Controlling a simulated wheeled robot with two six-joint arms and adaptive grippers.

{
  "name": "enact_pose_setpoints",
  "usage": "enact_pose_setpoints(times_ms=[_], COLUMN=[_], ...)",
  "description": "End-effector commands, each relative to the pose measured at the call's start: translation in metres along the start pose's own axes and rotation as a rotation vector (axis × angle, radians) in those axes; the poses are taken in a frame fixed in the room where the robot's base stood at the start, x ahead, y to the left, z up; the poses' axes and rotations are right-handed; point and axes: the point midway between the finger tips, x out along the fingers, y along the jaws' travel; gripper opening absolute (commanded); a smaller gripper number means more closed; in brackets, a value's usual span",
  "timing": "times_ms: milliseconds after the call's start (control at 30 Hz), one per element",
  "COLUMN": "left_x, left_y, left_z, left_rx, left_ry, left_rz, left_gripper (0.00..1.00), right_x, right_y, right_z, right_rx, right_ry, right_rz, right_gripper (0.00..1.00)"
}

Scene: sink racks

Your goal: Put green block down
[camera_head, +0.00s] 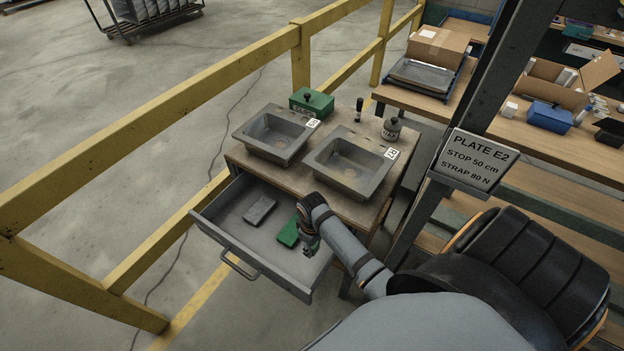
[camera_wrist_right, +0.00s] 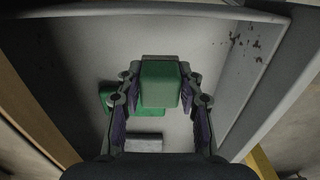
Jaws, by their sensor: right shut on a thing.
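In the wrist view, my right gripper (camera_wrist_right: 158,88) is shut on a green block (camera_wrist_right: 160,82), with a finger on each side of it. In the head view my right gripper (camera_head: 310,242) is over the right part of the open drawer (camera_head: 232,229), and a bit of the held green block (camera_head: 312,250) shows at the fingers. A second green block (camera_head: 288,231) lies on the drawer floor beside the gripper; it also shows behind the held one in the wrist view (camera_wrist_right: 106,98). The held block looks raised off the floor; the exact height I cannot tell. My left gripper is out of view.
A grey block (camera_head: 260,210) lies in the drawer, left of the green one. Two metal sinks (camera_head: 249,140) (camera_head: 322,175) sit on the worktop above, with a green lidded box (camera_head: 326,103) and a round weight (camera_head: 391,131) behind. A yellow rail (camera_head: 150,95) runs along the left.

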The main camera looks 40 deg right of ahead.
Motion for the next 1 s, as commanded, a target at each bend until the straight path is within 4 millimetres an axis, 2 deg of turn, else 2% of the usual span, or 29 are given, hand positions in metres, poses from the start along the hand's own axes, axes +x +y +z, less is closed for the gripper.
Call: enact_pose_setpoints(times_ms=[100, 200, 300, 500, 900, 933, 1000], left_x=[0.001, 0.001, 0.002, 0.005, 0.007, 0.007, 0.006], left_y=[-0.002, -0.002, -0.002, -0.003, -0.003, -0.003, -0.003], left_z=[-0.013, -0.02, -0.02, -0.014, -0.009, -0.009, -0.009], left_rx=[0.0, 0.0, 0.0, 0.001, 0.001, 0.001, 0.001], left_ry=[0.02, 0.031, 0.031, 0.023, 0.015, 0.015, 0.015], left_rz=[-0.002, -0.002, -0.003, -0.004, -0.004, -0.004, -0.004], left_gripper=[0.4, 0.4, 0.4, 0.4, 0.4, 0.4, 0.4], right_x=[0.02, 0.027, 0.03, 0.063, 0.071, 0.072, 0.071], right_y=[0.0, 0.001, 0.001, 0.0, 0.0, 0.0, 0.0], right_z=[0.0, -0.001, -0.001, -0.001, -0.001, -0.001, -0.001], right_rx=[0.001, 0.002, 0.002, 0.003, 0.003, 0.003, 0.002], right_ry=[-0.001, 0.001, 0.001, 0.0, 0.001, 0.001, 0.002], right_rz=[0.001, 0.002, 0.001, 0.0, 0.001, 0.001, 0.001], right_gripper=[0.0, 0.0, 0.0, 0.0, 0.0, 0.38, 0.47])
